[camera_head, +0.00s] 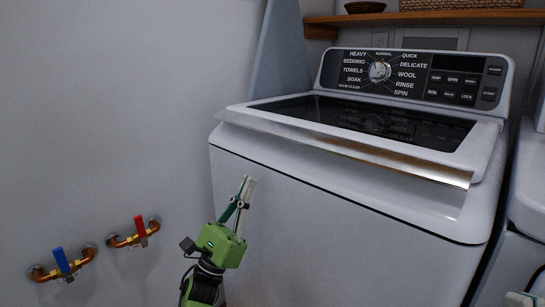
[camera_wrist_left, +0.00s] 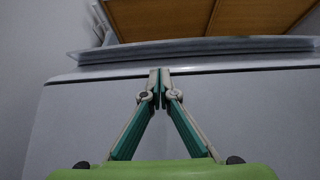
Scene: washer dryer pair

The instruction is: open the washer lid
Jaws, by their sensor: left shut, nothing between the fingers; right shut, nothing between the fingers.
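The washer (camera_head: 340,215) is white and fills the middle and right of the head view. Its lid (camera_head: 375,120) has a dark glass panel and lies down, closed, with a shiny front lip (camera_head: 345,148) that juts over the front. The lip also crosses the upper part of the left wrist view (camera_wrist_left: 190,50). My left gripper (camera_head: 248,182) is shut and empty, pointing up in front of the washer's front face, below the left part of the lip. Its fingertips meet in the left wrist view (camera_wrist_left: 160,72). Only a small piece of my right gripper (camera_head: 524,298) shows at the bottom right corner.
A control panel (camera_head: 415,78) with a dial stands behind the lid. A wooden shelf (camera_head: 430,17) with baskets hangs above. Pipes with a blue valve (camera_head: 62,262) and a red valve (camera_head: 140,228) are on the left wall. Another white appliance (camera_head: 530,190) stands close at the right.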

